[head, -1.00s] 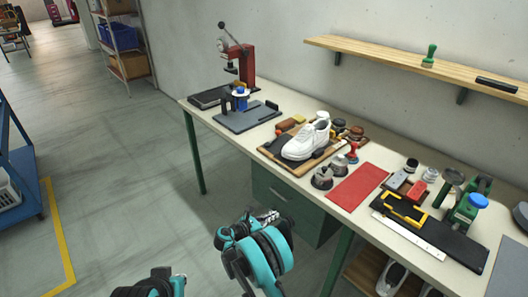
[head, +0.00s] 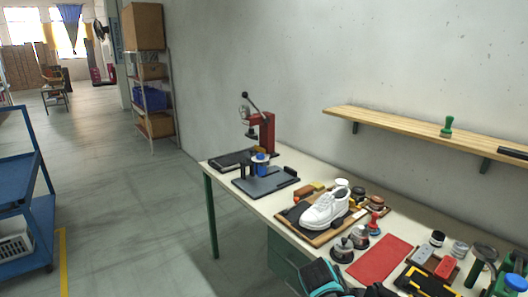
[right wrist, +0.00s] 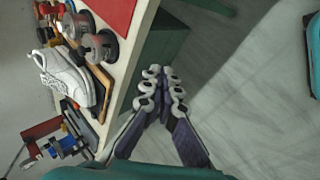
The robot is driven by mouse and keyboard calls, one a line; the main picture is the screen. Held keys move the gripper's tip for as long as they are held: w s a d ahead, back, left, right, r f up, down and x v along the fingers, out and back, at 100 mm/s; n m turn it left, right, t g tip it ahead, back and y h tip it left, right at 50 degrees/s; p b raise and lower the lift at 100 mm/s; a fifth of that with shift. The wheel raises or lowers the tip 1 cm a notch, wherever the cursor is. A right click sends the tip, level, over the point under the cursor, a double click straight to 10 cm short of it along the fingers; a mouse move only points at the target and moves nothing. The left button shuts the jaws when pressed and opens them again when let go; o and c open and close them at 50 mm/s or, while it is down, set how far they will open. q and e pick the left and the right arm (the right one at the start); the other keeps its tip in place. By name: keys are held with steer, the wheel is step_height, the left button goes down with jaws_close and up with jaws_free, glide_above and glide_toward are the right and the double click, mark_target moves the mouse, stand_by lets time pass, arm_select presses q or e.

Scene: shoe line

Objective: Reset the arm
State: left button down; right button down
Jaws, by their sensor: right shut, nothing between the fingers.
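My right gripper (right wrist: 158,74) is in the middle of the right wrist view. Its fingers are drawn together with nothing between them, beside the table edge and over the grey floor. In the head view only a teal and dark part of my arm shows at the bottom edge. My left gripper is not in view. A white shoe (head: 326,210) sits on a wooden-edged board on the workbench (head: 292,222). The shoe also shows at the left of the right wrist view (right wrist: 66,76).
A red press (head: 264,130) and a grey fixture (head: 266,183) stand at the bench's far end. A red mat (head: 379,258) and several tins and tools lie nearer. A wall shelf (head: 400,126) is above. A blue cart (head: 35,215) stands left; floor between is clear.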

steer(key=s+a+m+t+y, duration=0.1)
steer(key=s+m+y, duration=0.3)
steer(key=s+m, duration=0.6)
steer(key=s, duration=0.8)
steer(key=shift+s+a+f+m, duration=0.15)
steer(key=shift+s+f+m, duration=0.15)
steer(key=shift+s, duration=0.05)
